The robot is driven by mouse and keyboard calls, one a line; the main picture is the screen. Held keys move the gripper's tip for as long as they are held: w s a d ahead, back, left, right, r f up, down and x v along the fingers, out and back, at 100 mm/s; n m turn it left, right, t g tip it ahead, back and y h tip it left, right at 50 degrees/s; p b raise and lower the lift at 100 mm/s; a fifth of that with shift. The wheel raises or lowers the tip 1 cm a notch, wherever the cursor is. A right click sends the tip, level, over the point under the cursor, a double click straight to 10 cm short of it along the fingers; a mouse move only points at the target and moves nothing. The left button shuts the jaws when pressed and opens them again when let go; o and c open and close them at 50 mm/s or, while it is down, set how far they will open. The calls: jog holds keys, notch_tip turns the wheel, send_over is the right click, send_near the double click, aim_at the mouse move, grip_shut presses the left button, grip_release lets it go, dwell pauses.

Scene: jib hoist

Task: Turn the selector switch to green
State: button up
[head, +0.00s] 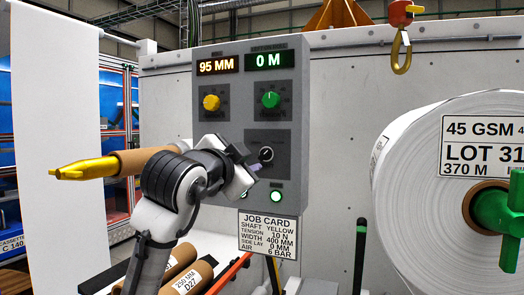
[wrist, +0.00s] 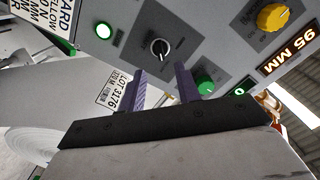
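The selector switch (head: 266,154) is a small black knob with a white mark, low on the grey control panel (head: 298,60). It also shows in the wrist view (wrist: 160,49), just beyond my fingertips. I cannot read which position its mark points to. My gripper (head: 254,169) is just below and left of the switch in the head view. In the wrist view my gripper (wrist: 160,68) is open, its two purple fingers apart with nothing between them. A lit green lamp (head: 276,196) is below the switch; it also shows in the wrist view (wrist: 103,30).
A yellow knob (head: 211,102) and a green knob (head: 270,99) sit above the switch, under two lit displays. A job card (head: 267,236) hangs below the panel. A large white roll (head: 425,185) stands at right. A hook (head: 401,55) hangs at upper right.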

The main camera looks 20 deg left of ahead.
aim_at(263, 155)
jog(key=w+p, duration=0.2)
jog(key=w, duration=0.5)
jog(key=shift+w+d, duration=0.15)
jog(key=shift+w, duration=0.15)
jog(key=shift+c, duration=0.4)
grip_shut()
